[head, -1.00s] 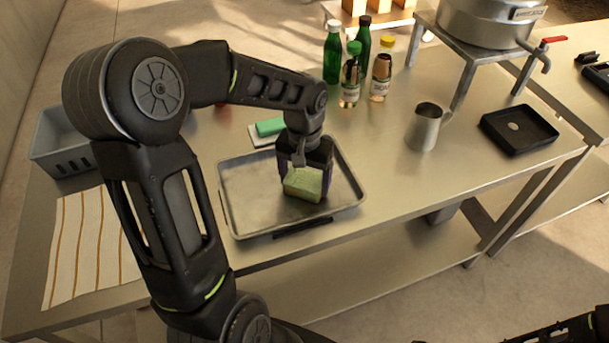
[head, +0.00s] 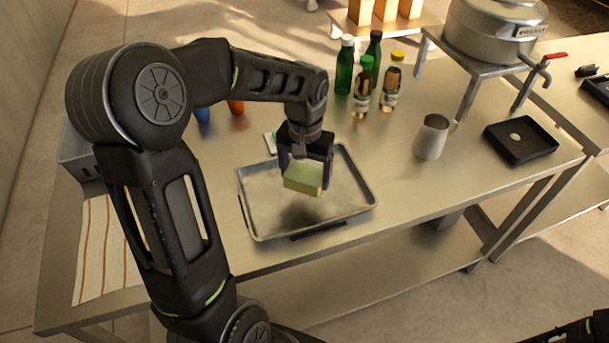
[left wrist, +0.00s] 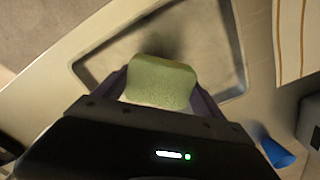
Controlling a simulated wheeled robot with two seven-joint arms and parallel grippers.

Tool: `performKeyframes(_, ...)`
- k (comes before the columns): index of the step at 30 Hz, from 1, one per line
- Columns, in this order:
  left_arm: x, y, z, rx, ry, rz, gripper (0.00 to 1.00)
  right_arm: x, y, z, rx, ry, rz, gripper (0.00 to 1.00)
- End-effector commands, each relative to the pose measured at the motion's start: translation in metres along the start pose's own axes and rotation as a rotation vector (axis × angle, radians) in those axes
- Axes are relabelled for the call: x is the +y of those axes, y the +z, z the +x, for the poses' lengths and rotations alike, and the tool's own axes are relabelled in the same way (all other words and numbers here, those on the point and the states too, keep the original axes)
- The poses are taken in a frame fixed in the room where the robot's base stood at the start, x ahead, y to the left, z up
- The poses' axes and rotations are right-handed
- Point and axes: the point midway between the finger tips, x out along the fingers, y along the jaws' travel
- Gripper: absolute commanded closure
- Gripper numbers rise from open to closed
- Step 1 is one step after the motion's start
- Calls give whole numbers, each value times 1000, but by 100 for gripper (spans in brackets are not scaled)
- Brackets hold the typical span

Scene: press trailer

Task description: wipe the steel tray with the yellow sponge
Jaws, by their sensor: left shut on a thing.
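The steel tray (head: 258,222) lies on the steel table, a shallow rectangle with a raised rim. My left gripper (head: 304,172) is over the tray's far middle part and is shut on the yellow sponge (head: 303,179), which looks greenish-yellow. The sponge appears raised off the tray floor, with a dark shadow on the tray below it. In the left wrist view the sponge (left wrist: 162,82) sits between the two fingers, with the tray (left wrist: 232,60) behind it. My right gripper is not in view; only a dark part of my right arm shows at the bottom right corner.
Several bottles (head: 364,80) stand behind the tray. A metal pitcher (head: 431,138) and a black tray (head: 520,139) are to the right. A striped cloth (head: 100,255) and grey bin (head: 76,155) are at left. Blue (head: 202,114) and orange cups (head: 236,107) stand behind my arm.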

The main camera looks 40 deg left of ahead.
Motion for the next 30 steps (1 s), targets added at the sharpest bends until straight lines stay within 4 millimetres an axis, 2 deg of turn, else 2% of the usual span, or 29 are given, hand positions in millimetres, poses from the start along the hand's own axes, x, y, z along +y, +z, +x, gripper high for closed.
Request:
performKeyframes(3,0,-1,-13,0,0,1,64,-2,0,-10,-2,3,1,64)
performKeyframes(8,0,-2,-18,1,0,1,64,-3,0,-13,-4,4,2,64)
performKeyframes(24,0,-2,-18,1,0,1,64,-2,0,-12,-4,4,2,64)
performKeyframes(30,-1,-3,-11,1,0,-2,64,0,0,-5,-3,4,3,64)
